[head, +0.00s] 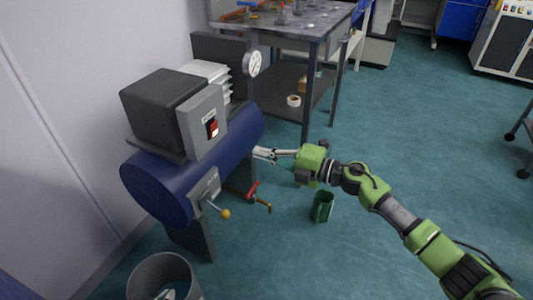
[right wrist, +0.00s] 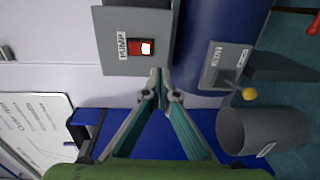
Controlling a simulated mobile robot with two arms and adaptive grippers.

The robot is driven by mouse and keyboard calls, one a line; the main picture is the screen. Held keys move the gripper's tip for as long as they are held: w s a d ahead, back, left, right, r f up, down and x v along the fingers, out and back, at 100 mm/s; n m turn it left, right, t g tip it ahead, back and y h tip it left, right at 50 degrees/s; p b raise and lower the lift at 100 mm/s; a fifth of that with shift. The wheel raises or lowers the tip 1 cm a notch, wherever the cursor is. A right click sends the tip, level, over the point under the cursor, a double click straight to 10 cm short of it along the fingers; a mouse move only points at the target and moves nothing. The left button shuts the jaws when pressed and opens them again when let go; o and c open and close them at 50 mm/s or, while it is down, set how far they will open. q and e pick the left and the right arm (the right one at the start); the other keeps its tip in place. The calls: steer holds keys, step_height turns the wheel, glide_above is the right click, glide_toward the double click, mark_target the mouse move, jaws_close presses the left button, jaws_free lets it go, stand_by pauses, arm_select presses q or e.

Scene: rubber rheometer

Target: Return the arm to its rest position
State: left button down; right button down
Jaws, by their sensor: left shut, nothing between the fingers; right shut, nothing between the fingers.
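My right arm comes in from the right in the head view. Its gripper (head: 258,153) points left, by the right part of the blue tank (head: 157,185). In the right wrist view, the fingers of this gripper (right wrist: 160,76) meet at their tips and hold nothing. Beyond them is the grey switch box (right wrist: 115,25) with a lit red switch (right wrist: 147,48). The switch box also shows in the head view (head: 190,125). I cannot tell how far the fingertips are from the tank. My left gripper is in neither view.
A valve lever with a yellow knob (head: 226,214) and a red-handled tap (head: 253,190) stick out from the tank. A green container (head: 322,207) stands on the floor below my right arm. A grey bin (head: 142,273) is at the bottom left, and a workbench (head: 290,30) stands behind.

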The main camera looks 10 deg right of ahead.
arm_select(q)
steer(key=shift+s+a+f, duration=0.1)
steer(key=shift+s+f, duration=0.1)
steer(key=shift+s, duration=0.1)
arm_select(e)
steer(key=shift+s+d+f, duration=0.15)
steer(key=shift+s+d, duration=0.25)
steer(key=shift+d, duration=0.1)
